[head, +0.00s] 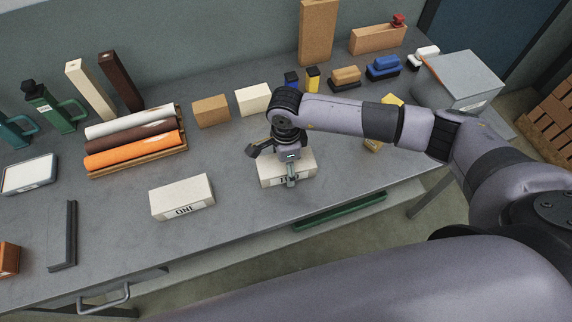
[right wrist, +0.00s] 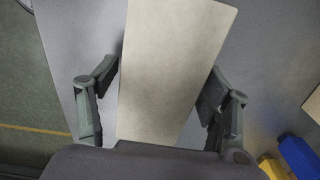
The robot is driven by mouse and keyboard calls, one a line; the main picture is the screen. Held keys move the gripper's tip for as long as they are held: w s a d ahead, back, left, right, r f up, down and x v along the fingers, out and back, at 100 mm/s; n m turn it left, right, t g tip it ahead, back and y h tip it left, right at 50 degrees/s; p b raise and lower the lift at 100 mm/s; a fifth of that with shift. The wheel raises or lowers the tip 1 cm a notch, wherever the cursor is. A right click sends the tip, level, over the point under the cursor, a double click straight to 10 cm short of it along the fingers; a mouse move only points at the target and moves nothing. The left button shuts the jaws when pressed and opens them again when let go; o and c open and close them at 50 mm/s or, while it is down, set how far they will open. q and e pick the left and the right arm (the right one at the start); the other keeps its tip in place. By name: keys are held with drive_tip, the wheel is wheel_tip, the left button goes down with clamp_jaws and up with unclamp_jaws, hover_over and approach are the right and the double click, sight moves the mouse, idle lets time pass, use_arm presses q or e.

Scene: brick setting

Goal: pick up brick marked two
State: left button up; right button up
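The pale brick (head: 305,171) under my right gripper lies flat near the table's front edge; its front label is partly covered by a finger, so I cannot read it fully. Another pale brick (head: 182,197), labelled ONE, lies to its left. My right gripper (head: 274,165) is over the partly covered brick. In the right wrist view, the open fingers of the gripper (right wrist: 160,80) stand on either side of the pale brick (right wrist: 172,65), with narrow gaps; I cannot tell whether either touches. My left gripper is not in view.
The grey table (head: 240,225) is clear between the two labelled bricks. Rolls (head: 135,140) on a wooden tray lie at the left. A tan block (head: 211,110) and a cream block (head: 253,99) stand behind. A grey box (head: 462,78) sits at the right.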

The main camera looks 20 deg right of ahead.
drive_tip(key=c, duration=1.2)
drive_tip(key=shift+c, duration=0.4)
drive_tip(key=shift+w+r, duration=0.1)
drive_tip(key=shift+r, duration=0.05)
